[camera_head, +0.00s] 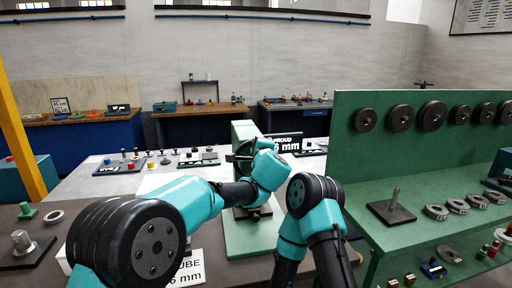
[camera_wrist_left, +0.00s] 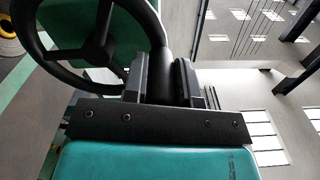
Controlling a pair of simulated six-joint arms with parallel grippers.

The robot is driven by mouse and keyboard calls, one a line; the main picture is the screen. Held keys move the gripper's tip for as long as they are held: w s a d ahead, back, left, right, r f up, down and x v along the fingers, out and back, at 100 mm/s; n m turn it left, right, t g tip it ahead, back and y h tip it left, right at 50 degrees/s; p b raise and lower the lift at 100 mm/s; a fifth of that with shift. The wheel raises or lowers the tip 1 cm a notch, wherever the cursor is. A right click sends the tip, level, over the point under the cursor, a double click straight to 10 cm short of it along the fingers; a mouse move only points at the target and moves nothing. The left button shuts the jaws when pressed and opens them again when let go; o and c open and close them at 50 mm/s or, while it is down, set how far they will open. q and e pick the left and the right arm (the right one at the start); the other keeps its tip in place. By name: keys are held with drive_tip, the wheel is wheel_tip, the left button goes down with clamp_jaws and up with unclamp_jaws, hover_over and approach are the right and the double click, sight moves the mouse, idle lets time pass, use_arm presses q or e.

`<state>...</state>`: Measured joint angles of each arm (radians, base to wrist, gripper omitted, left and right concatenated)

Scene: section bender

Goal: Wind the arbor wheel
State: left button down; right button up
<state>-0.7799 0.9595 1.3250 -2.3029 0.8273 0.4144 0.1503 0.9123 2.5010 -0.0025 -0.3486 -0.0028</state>
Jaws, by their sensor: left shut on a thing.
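The green section bender (camera_head: 242,131) stands in the middle of the head view. Its dark arbor wheel (camera_head: 240,147) is partly covered by my left wrist. In the left wrist view the black wheel (camera_wrist_left: 98,41), with its spokes, fills the upper left. My left gripper (camera_wrist_left: 162,68) is at the right side of its rim, with its two dark fingers on either side of a dark part there, shut on the wheel. Its fingers are hidden in the head view. My right arm is folded low in the centre; its gripper is not visible.
A green rack (camera_head: 350,152) with several round dies hung on it stands to the right. A dark plate with an upright pin (camera_head: 393,207) and several rings lie on its shelf. A light table (camera_head: 130,179) with small parts is behind. A label card (camera_head: 190,268) lies in front.

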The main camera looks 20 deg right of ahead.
use_arm(q)
drive_tip(key=shift+a, duration=0.15)
drive_tip(key=c, duration=0.9)
unclamp_jaws()
drive_tip(key=shift+o, duration=0.3)
drive_tip(key=shift+r, duration=2)
drive_tip(key=shift+o, duration=0.9)
drive_tip(key=shift+s+a+r, duration=0.2)
drive_tip(key=shift+s+a, duration=0.25)
drive_tip(key=shift+s, duration=0.25)
drive_tip(key=a+v, duration=0.1)
drive_tip(key=v, duration=0.3)
drive_tip(key=a+v, duration=0.1)
drive_tip(key=v, duration=0.4)
drive_tip(key=a+v, duration=0.1)
drive_tip(key=v, duration=0.4)
drive_tip(key=shift+w+r, duration=0.3)
drive_tip(key=shift+w, duration=0.05)
drive_tip(key=shift+c, duration=1.3)
drive_tip(key=shift+c, duration=0.2)
